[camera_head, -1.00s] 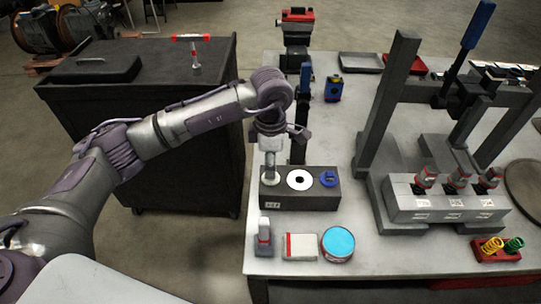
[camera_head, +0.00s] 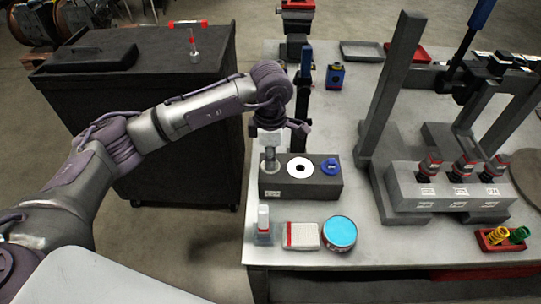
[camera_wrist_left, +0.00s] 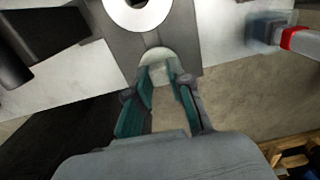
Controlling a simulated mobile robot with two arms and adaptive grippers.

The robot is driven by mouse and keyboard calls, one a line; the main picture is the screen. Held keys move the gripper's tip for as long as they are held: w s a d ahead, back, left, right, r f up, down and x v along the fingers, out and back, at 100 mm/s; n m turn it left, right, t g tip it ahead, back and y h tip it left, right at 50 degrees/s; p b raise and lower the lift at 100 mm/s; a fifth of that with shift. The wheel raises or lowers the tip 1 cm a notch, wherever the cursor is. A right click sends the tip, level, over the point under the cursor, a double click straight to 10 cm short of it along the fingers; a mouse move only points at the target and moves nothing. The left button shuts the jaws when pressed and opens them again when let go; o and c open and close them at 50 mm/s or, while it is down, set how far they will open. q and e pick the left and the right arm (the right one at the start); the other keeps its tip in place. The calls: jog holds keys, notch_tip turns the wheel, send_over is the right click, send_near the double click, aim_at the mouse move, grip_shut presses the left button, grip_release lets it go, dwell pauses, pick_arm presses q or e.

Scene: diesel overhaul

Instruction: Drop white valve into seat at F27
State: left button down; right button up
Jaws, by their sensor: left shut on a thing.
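A dark block (camera_head: 305,190) near the table's left edge has three positions on its top. The middle one bears a white ring (camera_head: 300,168) and the right one a blue piece (camera_head: 330,167). My left gripper (camera_head: 269,148) points down over the left position, with a grey stem-like part below it. In the left wrist view its fingers (camera_wrist_left: 160,82) are closed in around a pale, white-topped piece (camera_wrist_left: 155,56), which I take for the white valve. The fingers partly hide it, and I cannot tell whether it touches the block. The block's label is too small to read. My right gripper is out of view.
A grey fixture (camera_head: 410,193) with several red-topped parts stands right, beside a tall press frame (camera_head: 392,90). A dark cabinet (camera_head: 170,130) stands left.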

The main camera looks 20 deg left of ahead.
pick_arm(q)
jog(key=shift+r, duration=0.1)
jog(key=shift+r+p, duration=1.5)
jog(key=shift+r, duration=1.45)
